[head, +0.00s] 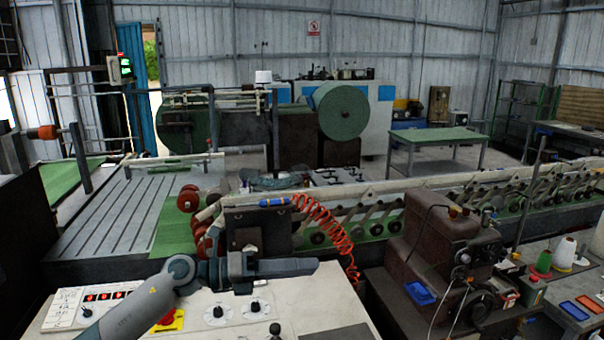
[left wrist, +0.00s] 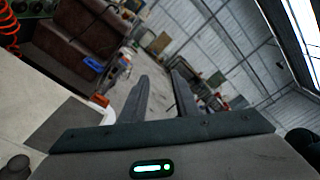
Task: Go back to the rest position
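My left gripper (head: 312,266) reaches in from the bottom left of the head view. It hovers over the pale control panel (head: 310,295) and points right. In the left wrist view its two fingers (left wrist: 160,76) stand apart with a clear gap and nothing between them. My right gripper is in neither view.
A coiled red hose (head: 328,232) hangs just behind the left gripper. A brown machine head (head: 440,250) with a blue tray (head: 420,293) stands to the right, with thread cones (head: 564,254) beyond. A long conveyor line runs behind. A green table (head: 438,137) stands at the back.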

